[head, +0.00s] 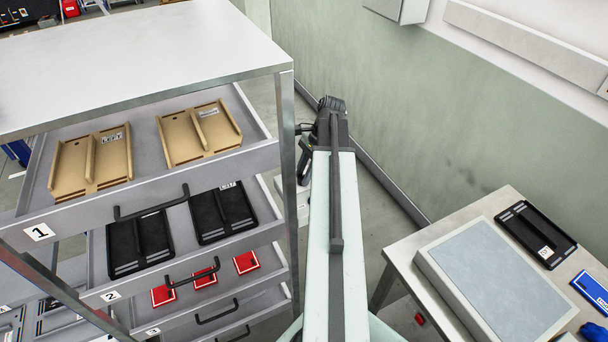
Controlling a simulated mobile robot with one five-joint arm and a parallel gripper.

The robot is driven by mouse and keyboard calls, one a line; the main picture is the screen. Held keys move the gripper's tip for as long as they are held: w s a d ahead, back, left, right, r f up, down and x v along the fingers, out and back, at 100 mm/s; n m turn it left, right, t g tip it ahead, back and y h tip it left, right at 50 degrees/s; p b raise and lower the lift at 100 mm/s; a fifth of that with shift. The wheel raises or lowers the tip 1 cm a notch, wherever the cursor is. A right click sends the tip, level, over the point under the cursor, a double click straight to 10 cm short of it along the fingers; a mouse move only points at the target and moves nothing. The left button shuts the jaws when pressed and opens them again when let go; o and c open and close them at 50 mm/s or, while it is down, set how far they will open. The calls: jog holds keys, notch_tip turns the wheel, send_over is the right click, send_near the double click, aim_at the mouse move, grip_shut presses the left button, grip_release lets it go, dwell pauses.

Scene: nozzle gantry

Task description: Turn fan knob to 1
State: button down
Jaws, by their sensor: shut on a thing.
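My arm reaches away from me up the middle of the head view. My gripper (304,172) hangs at its far end, small and dark, just right of the drawer cabinet's corner post. It is shut, with its tips down at a pale box-like unit (292,201) that is partly hidden behind the post. The fan knob cannot be made out; it appears to be covered by the shut gripper. I cannot read any knob setting or number on the unit.
A drawer cabinet (150,55) stands close on the left, its numbered drawers pulled out with brown and black trays and red pieces. A bench (403,252) at the right holds a flat grey box (490,275) and a black tray (536,234). A green wall (440,120) is behind.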

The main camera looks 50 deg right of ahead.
jog(key=n, duration=0.1)
jog(key=n+g, duration=0.1)
jog(key=n, duration=0.1)
jog(key=shift+w+n, duration=0.2)
jog(key=shift+n, duration=0.1)
jog(key=shift+n+g, duration=0.9)
jog(key=shift+n, duration=1)
jog(key=c, duration=1.1)
grip_release()
jog(key=p+v, duration=0.7)
jog(key=shift+w+d+r, duration=0.1)
jog(key=shift+w+r, duration=0.05)
jog(key=shift+r, duration=0.25)
